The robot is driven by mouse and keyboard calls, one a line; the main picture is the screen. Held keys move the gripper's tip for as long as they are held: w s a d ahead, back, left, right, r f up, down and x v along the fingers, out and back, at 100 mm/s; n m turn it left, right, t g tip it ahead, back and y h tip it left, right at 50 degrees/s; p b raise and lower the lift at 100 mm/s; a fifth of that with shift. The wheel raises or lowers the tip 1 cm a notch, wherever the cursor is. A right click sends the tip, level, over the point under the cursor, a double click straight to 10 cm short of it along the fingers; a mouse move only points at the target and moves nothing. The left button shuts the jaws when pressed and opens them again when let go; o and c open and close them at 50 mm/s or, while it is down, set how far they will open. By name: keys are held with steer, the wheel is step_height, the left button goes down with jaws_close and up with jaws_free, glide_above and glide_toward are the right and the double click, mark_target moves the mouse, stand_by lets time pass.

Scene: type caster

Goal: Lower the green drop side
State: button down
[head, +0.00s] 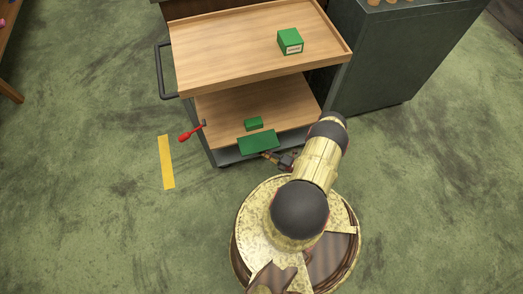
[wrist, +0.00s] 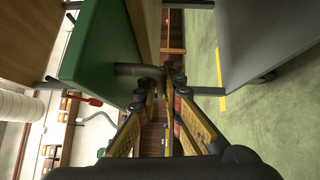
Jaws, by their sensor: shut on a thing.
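The green drop side (head: 259,142) is a flat green panel at the front edge of the cart's lower shelf. In the wrist view the green drop side (wrist: 100,45) fills the upper left, and a short grey-brown bar-like handle (wrist: 130,70) sticks out from it toward my fingers. My gripper (head: 272,157) is low at the front of the cart, beside the panel's lower right part. In the wrist view my gripper (wrist: 164,76) has its fingertips close together at the handle's end, shut on it. The exact contact is partly hidden by the fingers.
The wooden cart (head: 205,65) carries a labelled green box (head: 290,41) on top and a small green block (head: 253,124) on its lower shelf. A red-handled lever (head: 190,132) juts out left. A dark grey cabinet (head: 400,60) stands right. Floor is open left.

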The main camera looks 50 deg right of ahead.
steer(key=shift+f, duration=0.1)
steer(key=c, duration=2.2)
jaws_free()
steer(key=v, duration=1.2)
